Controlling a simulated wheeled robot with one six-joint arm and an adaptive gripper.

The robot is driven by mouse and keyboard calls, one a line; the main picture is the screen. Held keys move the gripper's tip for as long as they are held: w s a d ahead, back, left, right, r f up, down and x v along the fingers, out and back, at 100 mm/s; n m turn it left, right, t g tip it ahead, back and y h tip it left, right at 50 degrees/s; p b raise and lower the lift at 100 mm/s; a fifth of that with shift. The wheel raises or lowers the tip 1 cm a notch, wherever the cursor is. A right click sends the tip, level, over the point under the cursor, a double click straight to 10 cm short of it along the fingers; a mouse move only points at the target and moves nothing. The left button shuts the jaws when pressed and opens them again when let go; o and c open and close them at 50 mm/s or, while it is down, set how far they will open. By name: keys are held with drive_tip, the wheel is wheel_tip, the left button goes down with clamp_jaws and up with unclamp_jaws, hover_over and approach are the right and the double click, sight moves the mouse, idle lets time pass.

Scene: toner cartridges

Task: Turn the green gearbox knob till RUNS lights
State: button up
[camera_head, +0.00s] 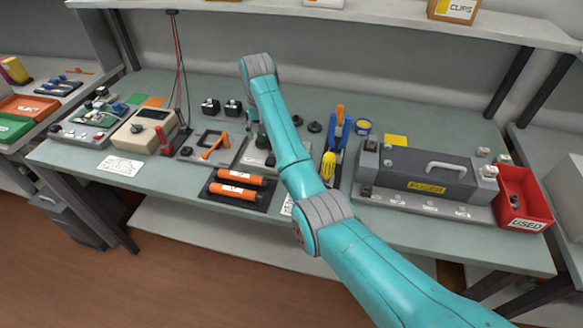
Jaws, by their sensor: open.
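A dark green knob-like piece (262,139) shows just left of my teal arm, above a pale grey unit (254,158) in the middle of the bench. It may be the green gearbox knob, but it is small and partly covered by the arm. I cannot make out a RUNS label or whether any light is on. My arm reaches in from the lower right, over the bench, to a grey joint near the back wall. My gripper cannot be made out; the arm may be hiding it.
Left of the unit lie an orange-handled tool (216,145), orange cylinders on a dark tray (262,204) and a beige meter (147,133). Right of the arm stand a yellow-handled screwdriver (328,167), a grey fuser (420,172) and a red USED bin (522,204). A shelf (400,14) runs above.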

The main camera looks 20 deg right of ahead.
drive_tip(key=n, duration=0.3)
drive_tip(key=shift+y, duration=0.3)
drive_tip(key=n, duration=0.3)
drive_tip(key=shift+n+y, duration=0.3)
drive_tip(key=shift+n, duration=0.1)
drive_tip(key=c, duration=0.9)
